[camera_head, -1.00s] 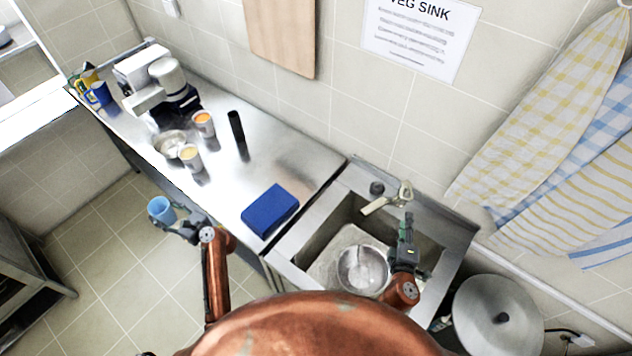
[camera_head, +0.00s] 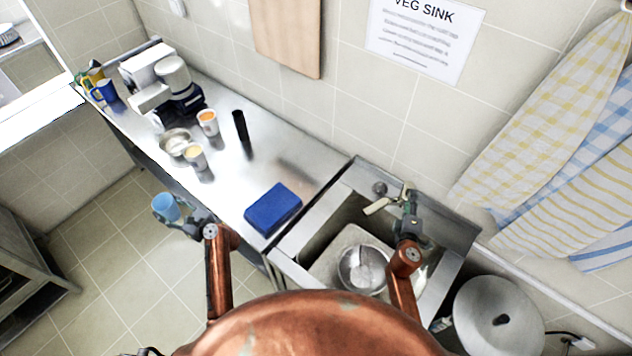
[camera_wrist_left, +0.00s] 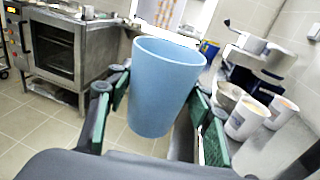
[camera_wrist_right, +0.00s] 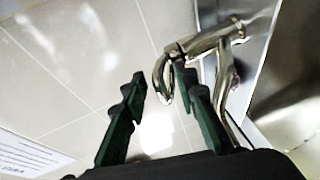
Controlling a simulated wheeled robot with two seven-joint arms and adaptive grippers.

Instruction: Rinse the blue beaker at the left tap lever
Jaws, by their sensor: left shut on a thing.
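The blue beaker (camera_head: 165,207) is held over the floor, left of the counter. My left gripper (camera_head: 187,223) is shut on it; in the left wrist view the beaker (camera_wrist_left: 165,88) stands roughly upright between the green-padded fingers, its inside mostly hidden. The metal tap (camera_head: 377,206) is at the back of the sink. My right gripper (camera_head: 411,198) is at the tap's right side and hides part of it. In the right wrist view its fingers are apart, with a curved metal tap part (camera_wrist_right: 163,80) appearing between the tips; I cannot tell whether they touch.
The sink (camera_head: 316,243) holds a metal bowl (camera_head: 362,268). A blue block (camera_head: 273,208) lies on the counter left of it. Cups, a small metal bowl (camera_head: 174,141), a black cylinder (camera_head: 240,126) and a machine stand further left. A lidded stockpot (camera_head: 498,312) is at right.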

